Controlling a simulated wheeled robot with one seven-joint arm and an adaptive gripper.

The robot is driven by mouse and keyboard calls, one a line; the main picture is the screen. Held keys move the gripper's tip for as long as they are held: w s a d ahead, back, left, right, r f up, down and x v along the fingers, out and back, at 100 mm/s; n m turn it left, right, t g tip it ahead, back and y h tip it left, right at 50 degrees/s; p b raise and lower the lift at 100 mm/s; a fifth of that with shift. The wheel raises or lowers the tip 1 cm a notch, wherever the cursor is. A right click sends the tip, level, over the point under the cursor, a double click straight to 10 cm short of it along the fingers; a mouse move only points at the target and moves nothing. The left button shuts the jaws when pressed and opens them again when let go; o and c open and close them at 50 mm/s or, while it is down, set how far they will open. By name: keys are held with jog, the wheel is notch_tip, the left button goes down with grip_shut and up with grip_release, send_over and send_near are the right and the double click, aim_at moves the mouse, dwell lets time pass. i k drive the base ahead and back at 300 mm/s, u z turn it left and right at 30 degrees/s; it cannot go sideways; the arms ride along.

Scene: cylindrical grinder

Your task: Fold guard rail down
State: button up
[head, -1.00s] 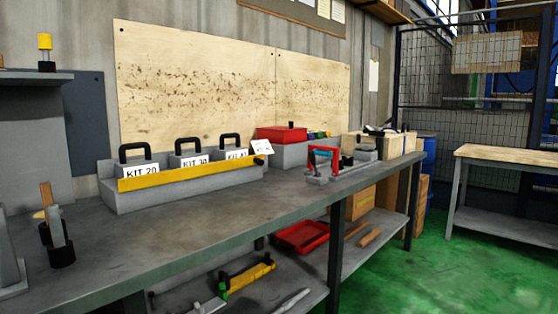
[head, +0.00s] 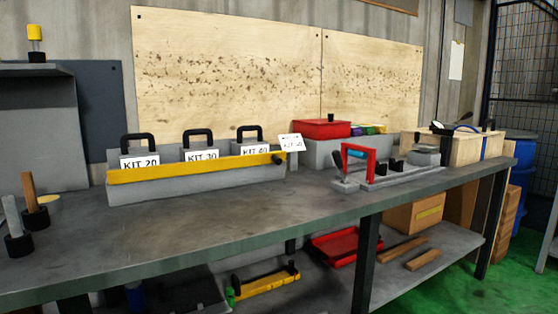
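The yellow guard rail (head: 190,169) runs along the front of a grey kit rack (head: 200,187) on the workbench. It stands raised across the front of the kits, with a black knob (head: 278,159) at its right end. Behind it stand three grey kits with black handles, labelled KIT 20 (head: 139,163), KIT 30 (head: 201,155) and KIT 40 (head: 255,149). The rail covers their lower fronts. My gripper is not in view.
The grey bench top (head: 200,225) is clear in front of the rack. A red hand tool fixture (head: 371,165) stands to the right, with a red box (head: 318,128) behind it. Upright tools (head: 36,200) stand at the left. A lower shelf holds a red tray (head: 345,245).

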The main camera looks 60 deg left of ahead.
aim_at(128, 176)
jog(key=u, duration=1.5)
